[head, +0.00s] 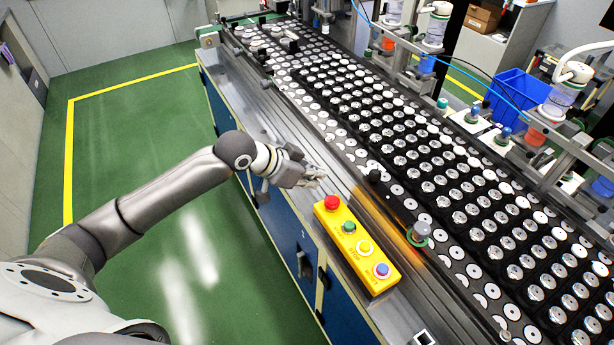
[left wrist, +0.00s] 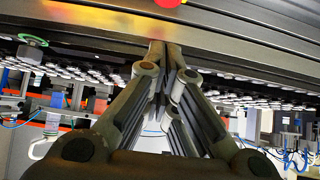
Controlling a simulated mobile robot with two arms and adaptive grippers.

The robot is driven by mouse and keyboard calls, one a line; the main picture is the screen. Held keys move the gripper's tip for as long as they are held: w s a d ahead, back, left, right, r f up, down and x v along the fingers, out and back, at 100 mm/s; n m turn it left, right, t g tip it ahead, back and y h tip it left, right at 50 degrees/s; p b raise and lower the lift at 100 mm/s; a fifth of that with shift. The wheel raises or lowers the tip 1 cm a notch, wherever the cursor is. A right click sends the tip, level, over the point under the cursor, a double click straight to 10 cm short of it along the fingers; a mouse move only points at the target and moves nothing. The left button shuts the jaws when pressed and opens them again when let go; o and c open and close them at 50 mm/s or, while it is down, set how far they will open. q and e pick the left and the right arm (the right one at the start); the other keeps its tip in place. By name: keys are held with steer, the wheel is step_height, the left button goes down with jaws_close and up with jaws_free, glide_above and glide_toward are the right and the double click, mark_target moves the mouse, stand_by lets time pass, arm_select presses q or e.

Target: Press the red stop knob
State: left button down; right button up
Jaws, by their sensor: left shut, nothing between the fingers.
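The red stop knob (head: 331,202) is the top button on the yellow control box (head: 354,250), at the end nearest my left gripper. In the left wrist view the shut fingers (left wrist: 166,48) point at the metal rail, and part of the red knob (left wrist: 168,3) shows at the top edge. My right gripper is not in view.
The box sits on the metal ledge (head: 247,103) of a long conveyor bench carrying rows of round speaker parts (head: 440,170). A blue bin (head: 518,95) and bottles stand on the far side. Green floor is clear to the left.

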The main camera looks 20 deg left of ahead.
arm_select(q)
steer(key=shift+v, duration=1.25)
steer(key=w+a+f+n+y+b, duration=0.1)
steer(key=a+f+n+b, duration=0.15)
steer(key=f, duration=0.65)
steer(key=w+a+f+n+y+b, duration=0.15)
steer(key=a+f, duration=0.25)
steer(key=f, duration=0.6)
steer(key=s+a+f+n+y+b, duration=0.1)
steer(key=s+f, duration=0.2)
steer(key=f, duration=0.5)
steer(key=s+a+f+g+y, duration=0.1)
steer(key=s+a+f, duration=0.1)
steer(key=s+f, duration=0.35)
steer(key=s+a+f+n+b, duration=0.1)
steer(key=s+f, duration=0.1)
steer(key=f, duration=0.7)
steer(key=s+d+f+g+y+b, duration=0.1)
steer(key=s+d+f+g+b, duration=0.15)
steer(key=s+f, duration=1.5)
steer(key=s+d+f+g, duration=0.1)
steer(key=s+d+f, duration=0.1)
steer(key=s, duration=0.8)
steer(key=s+d+f+g, duration=0.2)
steer(key=s+d+f, duration=0.1)
steer(key=s, duration=0.7)
steer(key=shift+d+f+m, duration=0.2)
steer(key=shift+d+m, duration=0.05)
steer(key=shift+m, duration=0.15)
